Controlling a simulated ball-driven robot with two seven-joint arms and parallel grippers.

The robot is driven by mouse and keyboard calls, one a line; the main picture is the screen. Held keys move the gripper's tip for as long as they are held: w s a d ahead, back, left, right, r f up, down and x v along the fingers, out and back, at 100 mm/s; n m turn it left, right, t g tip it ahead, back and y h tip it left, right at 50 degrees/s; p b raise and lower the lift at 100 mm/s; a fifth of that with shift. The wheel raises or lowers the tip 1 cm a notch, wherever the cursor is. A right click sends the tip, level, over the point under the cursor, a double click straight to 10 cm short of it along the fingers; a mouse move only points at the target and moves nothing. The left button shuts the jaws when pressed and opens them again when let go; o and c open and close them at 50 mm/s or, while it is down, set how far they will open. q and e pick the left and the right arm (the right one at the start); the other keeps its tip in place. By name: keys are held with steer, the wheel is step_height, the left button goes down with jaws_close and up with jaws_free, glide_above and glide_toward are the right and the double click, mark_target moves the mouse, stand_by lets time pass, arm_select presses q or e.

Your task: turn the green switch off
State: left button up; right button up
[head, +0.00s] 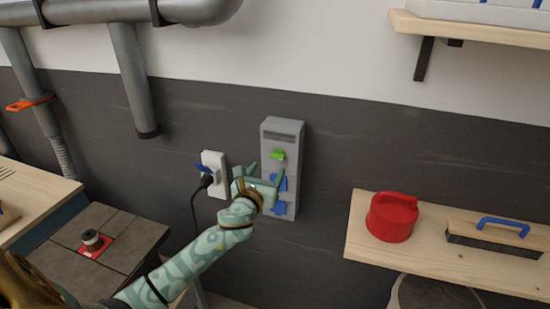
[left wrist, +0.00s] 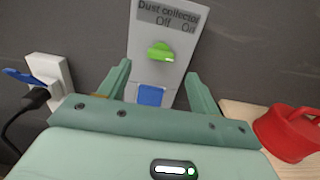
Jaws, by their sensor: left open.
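The green switch (head: 277,155) is a knob on the upper part of a grey wall panel (head: 283,127). In the left wrist view the knob (left wrist: 160,52) sits under a label reading "Dust collector" with "Off" at left and "On" at right. The knob lies roughly sideways; I cannot tell for sure which word it points to. My left gripper (head: 263,172) is open and empty in front of the panel, just below the knob. In the left wrist view its fingers (left wrist: 158,82) stand apart on either side of the panel, not closed on the knob. My right gripper is not in view.
Blue parts (head: 279,208) sit lower on the panel, partly behind my gripper. A white outlet (head: 214,160) with a blue lever and a plugged black cable is to the left. A wooden shelf (head: 365,237) at right holds a red container (head: 392,218) and a blue-handled tool (head: 495,236).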

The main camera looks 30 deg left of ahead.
mark_target(276, 157)
arm_select(q)
steer(key=x, duration=0.7)
steer(key=shift+w+b, duration=0.25)
steer(key=shift+b, duration=0.05)
steer(key=shift+d, duration=0.1)
steer(key=shift+c, duration=0.3)
steer(key=c, duration=0.9)
